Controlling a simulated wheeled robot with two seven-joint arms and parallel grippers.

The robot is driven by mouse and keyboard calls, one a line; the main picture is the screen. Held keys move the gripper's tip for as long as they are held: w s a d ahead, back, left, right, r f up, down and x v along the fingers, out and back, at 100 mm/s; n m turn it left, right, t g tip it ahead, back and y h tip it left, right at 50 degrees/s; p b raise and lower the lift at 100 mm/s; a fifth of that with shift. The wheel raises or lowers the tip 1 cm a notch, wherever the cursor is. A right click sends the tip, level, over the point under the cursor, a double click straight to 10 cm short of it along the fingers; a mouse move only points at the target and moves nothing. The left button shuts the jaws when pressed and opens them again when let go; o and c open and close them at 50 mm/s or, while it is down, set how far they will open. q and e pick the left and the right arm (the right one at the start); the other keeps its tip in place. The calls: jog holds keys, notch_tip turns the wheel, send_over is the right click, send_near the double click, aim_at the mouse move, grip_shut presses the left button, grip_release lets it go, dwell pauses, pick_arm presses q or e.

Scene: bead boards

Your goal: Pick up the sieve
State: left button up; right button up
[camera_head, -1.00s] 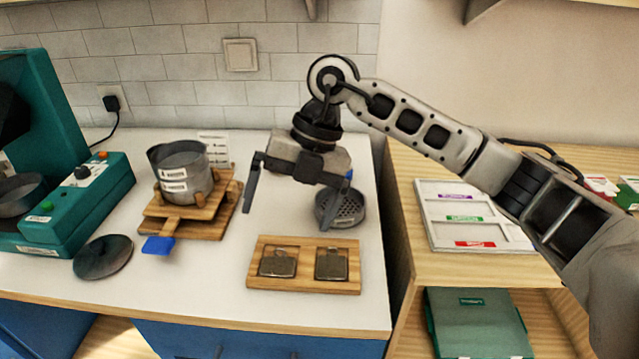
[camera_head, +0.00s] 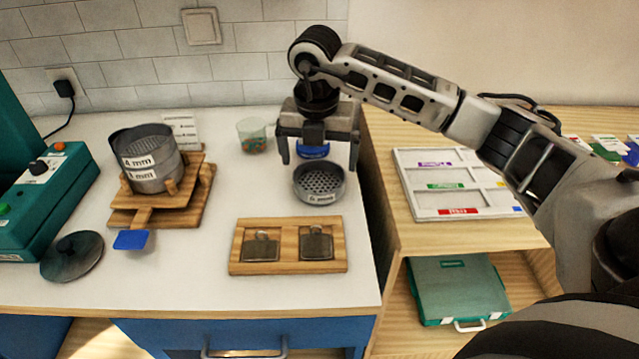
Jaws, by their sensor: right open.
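A grey round sieve (camera_head: 319,184) with a perforated bottom and a label on its front lies on the white counter, at the right. A blue tab (camera_head: 313,150) shows just behind it. My right gripper (camera_head: 319,165) is open above and behind the sieve, pointing down, with one finger on each side of the blue tab. I cannot tell whether the fingers touch anything. Two more stacked sieves (camera_head: 148,160), labelled 4 mm and 1 mm, sit on a wooden stand (camera_head: 190,205) at the left. My left gripper is not in view.
A clear cup (camera_head: 252,135) with beads stands behind left. A dark round lid (camera_head: 72,256) and a teal machine (camera_head: 40,205) are at the left. A white sorting board (camera_head: 460,205) lies on the wooden shelf at right.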

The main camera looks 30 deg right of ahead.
aim_at(320, 185)
notch_tip(320, 185, down, 5)
jog(key=shift+d+f+p, duration=0.1)
jog(key=shift+d+p, duration=0.05)
jog(key=shift+p, duration=0.35)
jog(key=shift+c, duration=0.3)
jog(key=c, duration=0.6)
